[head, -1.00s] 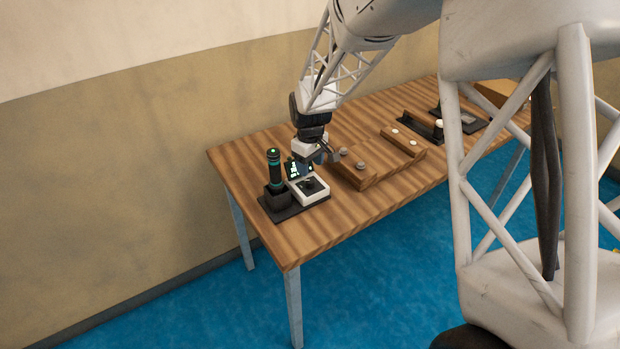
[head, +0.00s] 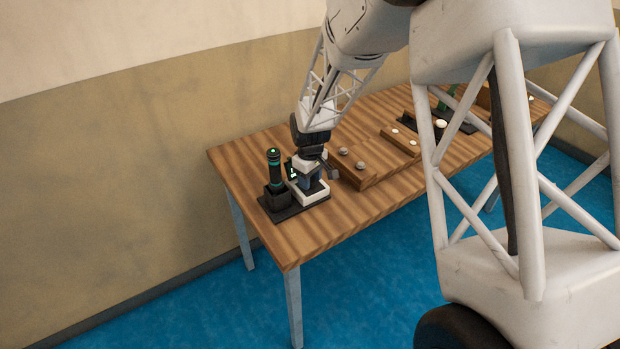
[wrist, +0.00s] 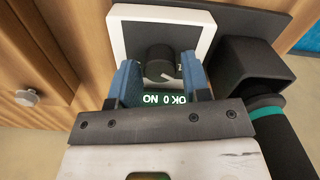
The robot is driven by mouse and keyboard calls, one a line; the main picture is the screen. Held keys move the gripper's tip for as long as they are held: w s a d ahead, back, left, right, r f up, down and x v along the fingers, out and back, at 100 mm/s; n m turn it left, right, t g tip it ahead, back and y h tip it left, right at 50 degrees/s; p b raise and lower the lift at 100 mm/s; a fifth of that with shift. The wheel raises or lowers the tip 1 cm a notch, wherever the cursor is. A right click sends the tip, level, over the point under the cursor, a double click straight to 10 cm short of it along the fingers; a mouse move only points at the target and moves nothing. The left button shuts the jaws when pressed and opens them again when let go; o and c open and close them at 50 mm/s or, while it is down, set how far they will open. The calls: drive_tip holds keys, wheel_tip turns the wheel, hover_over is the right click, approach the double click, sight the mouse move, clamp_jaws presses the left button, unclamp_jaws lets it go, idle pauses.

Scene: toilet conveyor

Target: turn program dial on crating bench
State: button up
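The white dial unit (head: 313,196) stands on a black base plate (head: 285,213) at the near left end of the wooden bench (head: 240,165). The black program dial (wrist: 160,60), with a pale pointer mark, shows in the wrist view on the unit's dark face. My gripper (wrist: 160,78) is open, with one blue finger on each side of the dial and gaps visible between them. I cannot tell its height over the dial. In the head view my gripper (head: 311,180) hides the dial.
A black cylinder with green rings (head: 274,168) stands upright in a black holder (head: 277,197) just left of the unit. A wooden block with grey knobs (head: 355,174) sits close on the right. Further right are another wooden block (head: 402,141) and dark fixtures.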

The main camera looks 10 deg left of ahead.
drive_tip(key=c, duration=0.6)
drive_tip(key=shift+m, duration=0.4)
drive_tip(key=m, duration=1.1)
idle(0.3)
drive_tip(key=o, duration=0.9)
drive_tip(key=shift+r, duration=0.1)
